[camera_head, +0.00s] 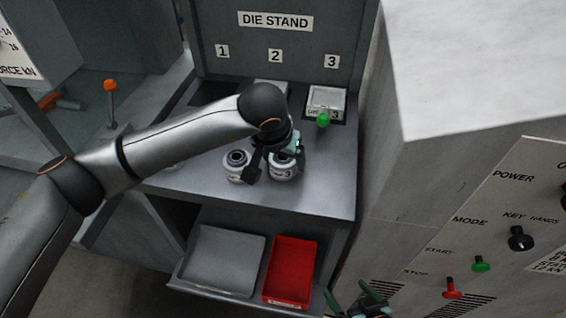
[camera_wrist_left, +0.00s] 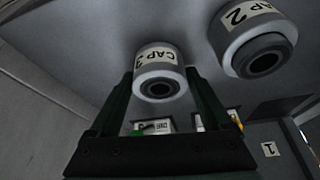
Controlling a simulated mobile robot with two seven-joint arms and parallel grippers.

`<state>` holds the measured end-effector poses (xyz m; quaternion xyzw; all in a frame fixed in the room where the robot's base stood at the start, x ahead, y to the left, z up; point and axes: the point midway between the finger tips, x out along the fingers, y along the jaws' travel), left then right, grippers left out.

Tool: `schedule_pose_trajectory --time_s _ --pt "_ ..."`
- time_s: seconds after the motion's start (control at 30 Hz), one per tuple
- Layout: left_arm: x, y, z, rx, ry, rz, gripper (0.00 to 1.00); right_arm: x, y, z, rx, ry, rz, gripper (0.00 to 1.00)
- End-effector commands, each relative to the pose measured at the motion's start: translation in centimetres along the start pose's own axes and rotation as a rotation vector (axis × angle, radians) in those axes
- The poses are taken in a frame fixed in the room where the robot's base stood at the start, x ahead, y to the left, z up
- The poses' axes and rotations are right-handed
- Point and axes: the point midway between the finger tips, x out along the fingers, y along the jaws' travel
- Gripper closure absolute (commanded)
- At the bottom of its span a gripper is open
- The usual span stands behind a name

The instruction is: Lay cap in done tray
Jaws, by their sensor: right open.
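A white-and-grey cap (camera_head: 283,166) stands on the die stand's top; it also shows in the left wrist view (camera_wrist_left: 158,74), with a label that seems to read CAP 3. My left gripper (camera_head: 272,160) is over it, its fingers on both sides of the cap. I cannot tell whether they press on it. A second cap (camera_head: 237,165), labelled CAP 2 in the left wrist view (camera_wrist_left: 252,40), stands just left of it. A grey tray (camera_head: 222,262) and a red tray (camera_head: 290,272) lie on the lower shelf, neither visibly labelled. My right gripper (camera_head: 362,300) is open at the bottom edge.
The die stand's back panel is numbered 1, 2 and 3. A die block (camera_head: 326,98) with a green knob (camera_head: 323,119) sits under number 3. A lever with an orange knob (camera_head: 110,86) stands at the left. A control cabinet (camera_head: 440,190) stands at the right.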

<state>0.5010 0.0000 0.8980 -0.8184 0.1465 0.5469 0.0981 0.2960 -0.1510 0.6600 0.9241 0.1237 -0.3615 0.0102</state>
Motion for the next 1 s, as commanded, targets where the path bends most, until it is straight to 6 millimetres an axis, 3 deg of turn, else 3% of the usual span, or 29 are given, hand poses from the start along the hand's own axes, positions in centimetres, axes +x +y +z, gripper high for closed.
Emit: schedule_pose_trajectory --time_s 0.07,0.7,1.0 --pt "-0.03 0.0 -0.01 0.0 0.0 0.0 0.28 -0.01 -0.01 0.05 0.001 -0.001 0.0 0.0" --pt "-0.06 -0.02 -0.03 0.0 0.001 0.0 1.0 -0.05 -0.05 0.09 0.002 -0.003 -0.001 0.0" --pt "-0.23 0.0 -0.17 0.0 0.004 0.0 1.0 -0.09 -0.07 -0.05 0.002 0.0 -0.001 0.0"
